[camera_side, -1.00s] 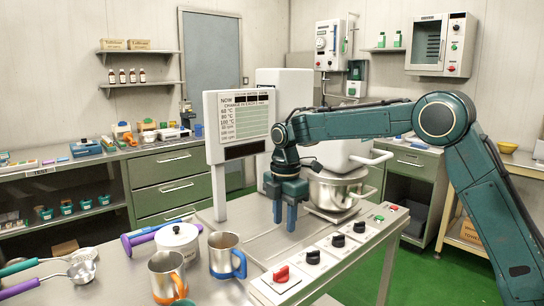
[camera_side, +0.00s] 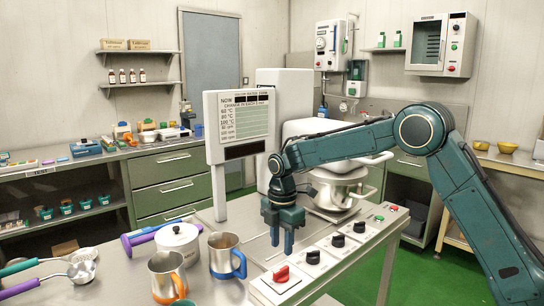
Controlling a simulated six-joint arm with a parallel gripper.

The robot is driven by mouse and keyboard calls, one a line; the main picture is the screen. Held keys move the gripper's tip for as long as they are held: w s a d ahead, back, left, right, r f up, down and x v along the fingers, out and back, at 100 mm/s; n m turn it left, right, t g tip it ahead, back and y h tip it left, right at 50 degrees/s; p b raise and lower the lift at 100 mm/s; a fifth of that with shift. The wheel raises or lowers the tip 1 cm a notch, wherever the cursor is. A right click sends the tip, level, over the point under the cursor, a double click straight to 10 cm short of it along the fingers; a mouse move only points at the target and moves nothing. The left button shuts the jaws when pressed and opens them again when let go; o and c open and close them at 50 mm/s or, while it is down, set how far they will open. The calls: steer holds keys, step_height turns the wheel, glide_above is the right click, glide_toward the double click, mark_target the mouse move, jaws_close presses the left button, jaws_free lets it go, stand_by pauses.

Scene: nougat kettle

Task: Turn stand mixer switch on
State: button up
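The white stand mixer (camera_side: 300,128) stands behind my arm, with a metal bowl (camera_side: 335,192) under it; my arm hides part of the mixer. A light control strip along the table's front right edge carries a red knob (camera_side: 281,273) and several black knobs, the nearest one (camera_side: 313,256) beside the red. A green button (camera_side: 379,218) and a red button (camera_side: 393,208) sit at its far end. I cannot tell which is the mixer switch. My gripper (camera_side: 282,242) points down, open and empty, above the table behind the red knob, apart from the knobs.
A sign board (camera_side: 240,125) on a post stands left of my gripper. Two metal mugs, one with an orange handle (camera_side: 167,277) and one with a blue handle (camera_side: 226,257), and a white lidded pot (camera_side: 178,243) stand at the front left.

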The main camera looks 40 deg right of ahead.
mark_target(281, 269)
steer(key=shift+f, duration=3.85)
jaws_close()
